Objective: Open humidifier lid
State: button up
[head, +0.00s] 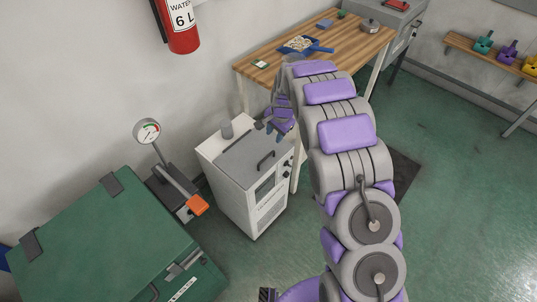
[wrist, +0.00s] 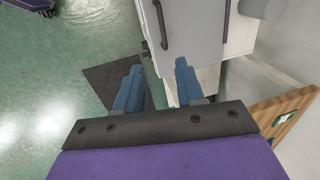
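The humidifier (head: 246,208) is a white cabinet on the floor. Its grey lid (head: 243,164) looks closed and carries a dark bar handle (head: 266,160). In the wrist view the lid (wrist: 198,32) and handle (wrist: 161,24) are at the top centre. My gripper (head: 270,129) is above the humidifier's right rear side, behind the handle in the head view. In the wrist view its two blue fingers (wrist: 158,67) are apart with nothing between them. They are not touching the handle.
A wooden table (head: 273,65) with a blue dustpan (head: 304,46) stands behind the humidifier. A green case (head: 110,240) and an orange-handled lever (head: 197,205) are at the left.

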send_near(266, 158)
jog(key=b+x, duration=0.1)
jog(key=x, duration=0.1)
jog(key=b+x, duration=0.1)
jog(key=x, duration=0.2)
jog(key=a+b+x, duration=0.1)
jog(key=x, duration=0.2)
jog(key=shift+w+d+r, duration=0.1)
jog(key=shift+d, duration=0.5)
jog(key=shift+a, duration=0.3)
grip_shut()
